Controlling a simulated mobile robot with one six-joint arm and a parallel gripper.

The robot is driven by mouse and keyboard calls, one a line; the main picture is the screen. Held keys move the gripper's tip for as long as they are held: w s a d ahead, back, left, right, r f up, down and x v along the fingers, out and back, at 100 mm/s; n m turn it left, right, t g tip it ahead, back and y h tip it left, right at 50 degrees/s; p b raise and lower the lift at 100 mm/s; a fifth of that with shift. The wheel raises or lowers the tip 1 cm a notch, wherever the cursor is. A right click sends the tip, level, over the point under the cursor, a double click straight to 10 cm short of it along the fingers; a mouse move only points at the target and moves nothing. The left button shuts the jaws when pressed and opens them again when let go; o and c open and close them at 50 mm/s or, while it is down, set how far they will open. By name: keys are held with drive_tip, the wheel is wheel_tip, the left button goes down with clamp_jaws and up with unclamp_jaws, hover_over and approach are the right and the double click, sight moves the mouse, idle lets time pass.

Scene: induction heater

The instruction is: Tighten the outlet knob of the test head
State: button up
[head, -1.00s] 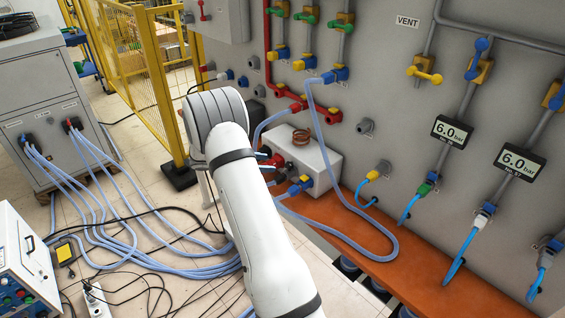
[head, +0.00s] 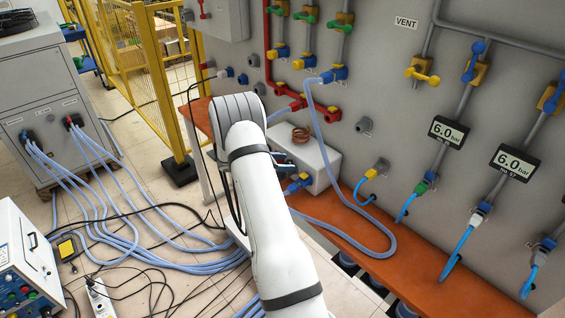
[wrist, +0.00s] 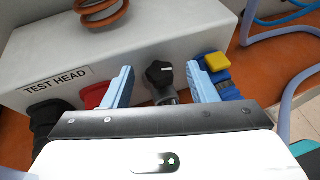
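The test head is a pale box (head: 321,160) on the orange bench; its labelled front face (wrist: 130,60) fills the upper wrist view. A black knob (wrist: 159,73) with a small white mark sits on a grey metal fitting (wrist: 166,96) on that face. My gripper (wrist: 161,86) is open, its two blue fingers apart on either side of the knob, with visible gaps to it. In the head view my arm hides the knob and most of the gripper. I cannot tell whether this knob is the outlet.
A blue fitting with a yellow top (wrist: 217,63) stands close beside the right finger. Red (wrist: 95,96) and black (wrist: 47,118) fittings are at left. A copper coil (head: 301,134) sits on the box. A blue hose (head: 385,240) loops over the bench (head: 400,275).

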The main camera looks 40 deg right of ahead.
drive_tip(key=c, duration=0.9)
drive_tip(key=shift+w+d+f+m+g+y+b, duration=0.1)
drive_tip(key=shift+m+g+y+b, duration=0.05)
drive_tip(key=shift+m+g+b, duration=0.25)
drive_tip(key=shift+w+f+m+g+y+b, duration=0.15)
drive_tip(key=shift+m+g+b, duration=0.15)
drive_tip(key=shift+g+b, duration=0.15)
drive_tip(key=shift+c, duration=0.2)
drive_tip(key=shift+r+m+g+y+b, duration=0.3)
drive_tip(key=shift+m+g+b, duration=0.1)
drive_tip(key=shift+m+g, duration=0.45)
drive_tip(key=o, duration=1)
drive_tip(key=shift+c, duration=0.2)
drive_tip(key=p+v, duration=0.1)
drive_tip(key=v, duration=0.7)
